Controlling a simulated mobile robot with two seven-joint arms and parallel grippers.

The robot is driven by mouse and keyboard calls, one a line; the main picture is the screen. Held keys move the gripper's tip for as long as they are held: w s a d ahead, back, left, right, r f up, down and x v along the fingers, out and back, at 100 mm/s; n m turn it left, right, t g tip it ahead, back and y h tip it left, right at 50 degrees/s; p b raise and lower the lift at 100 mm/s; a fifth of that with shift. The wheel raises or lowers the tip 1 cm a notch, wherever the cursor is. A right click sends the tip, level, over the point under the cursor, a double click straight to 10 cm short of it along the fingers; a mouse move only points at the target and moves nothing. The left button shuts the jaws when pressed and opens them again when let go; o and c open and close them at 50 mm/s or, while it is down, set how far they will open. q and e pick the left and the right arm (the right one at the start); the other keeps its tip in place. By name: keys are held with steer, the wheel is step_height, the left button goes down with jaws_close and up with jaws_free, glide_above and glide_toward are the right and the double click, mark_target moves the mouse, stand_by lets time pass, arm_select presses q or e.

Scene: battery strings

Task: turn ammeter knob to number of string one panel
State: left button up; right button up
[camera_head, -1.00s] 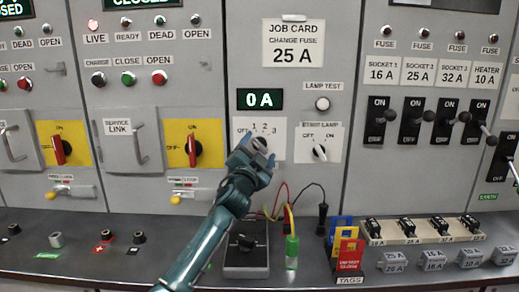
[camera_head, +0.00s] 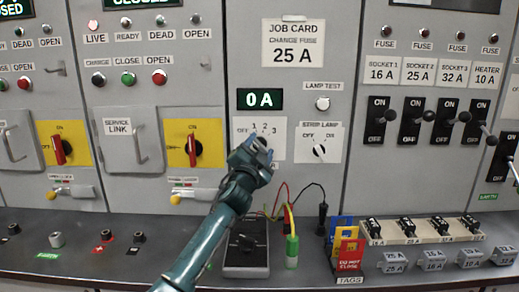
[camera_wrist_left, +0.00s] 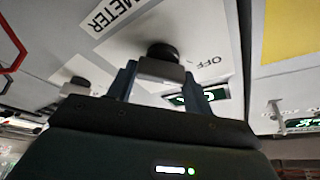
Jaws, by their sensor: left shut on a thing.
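The ammeter knob sits on a white plate (camera_head: 276,151) marked OFF, 1, 2, 3, below a green display (camera_head: 261,99) reading 0 A. My left gripper (camera_head: 259,148) is at the knob and covers most of it in the head view. In the left wrist view the dark round knob (camera_wrist_left: 162,52) shows between the gripper's two fingers (camera_wrist_left: 163,80), and the gripper is shut on it. The knob's exact pointing direction is hidden. The plate's OFF mark shows in the left wrist view. My right gripper is not in view.
The strip lamp knob (camera_head: 319,150) is close on the right, with the lamp test button (camera_head: 322,103) above. A yellow-plated red switch (camera_head: 192,147) is on the left. A grey meter box (camera_head: 246,258), leads and tags stand on the ledge below.

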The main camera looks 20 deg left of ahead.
arm_select(q)
steer(key=shift+r+m+g+h+p, duration=0.2)
steer(key=shift+m+p, duration=0.3)
steer(key=shift+p, duration=0.35)
steer(key=shift+r+m+g+h+p, duration=0.1)
steer(key=shift+m+h+p, duration=0.1)
steer(key=shift+m+p, duration=0.5)
steer(key=shift+p, duration=0.85)
steer(key=shift+m+g+h+p, duration=0.3)
steer(key=shift+m+p, duration=0.6)
steer(key=shift+p, duration=0.2)
steer(key=m+p, duration=0.1)
steer(key=p, duration=0.1)
steer(key=shift+f+m+g+p, duration=0.1)
steer(key=shift+m+g+p, duration=0.2)
steer(key=shift+m, duration=0.1)
steer(key=shift+f+m+h+p, duration=0.2)
steer(key=shift+m+h+p, duration=0.1)
steer(key=shift+m+p, duration=0.15)
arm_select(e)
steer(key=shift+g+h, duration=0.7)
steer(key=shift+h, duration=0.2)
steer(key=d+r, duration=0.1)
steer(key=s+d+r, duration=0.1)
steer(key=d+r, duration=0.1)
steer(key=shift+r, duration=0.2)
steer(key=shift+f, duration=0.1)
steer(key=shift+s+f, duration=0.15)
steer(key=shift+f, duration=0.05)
